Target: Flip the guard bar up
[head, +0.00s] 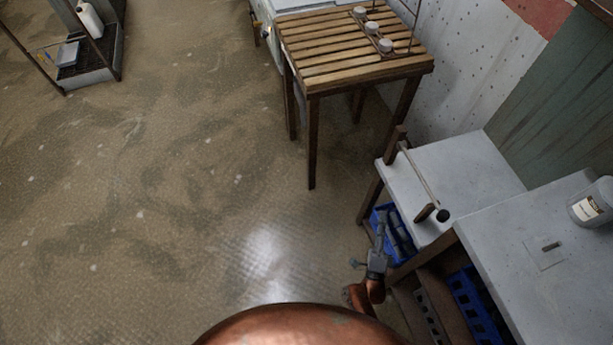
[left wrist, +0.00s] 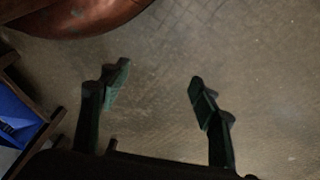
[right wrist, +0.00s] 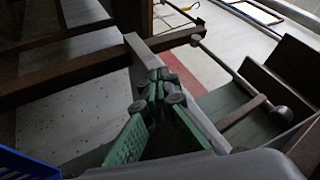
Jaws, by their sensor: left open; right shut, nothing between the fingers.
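The guard bar (head: 423,178) is a thin pale rod with a dark round knob at its near end. It lies along the front of the white-topped bench, between a dark wooden post and a short wooden bracket. In the right wrist view the bar (right wrist: 238,78) and its knob lie to the right of the fingers, apart from them. My right gripper (head: 381,216) is shut and empty, beside the bench front and left of the knob. Its closed fingertips (right wrist: 161,82) show in the right wrist view. My left gripper (left wrist: 156,76) is open and empty above the floor.
Blue crates (head: 466,298) sit under the bench (head: 455,175). A white jar (head: 594,203) stands on the nearer top. A slatted wooden table (head: 340,62) with several pale round pieces stands behind. The floor (head: 180,180) at left is open.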

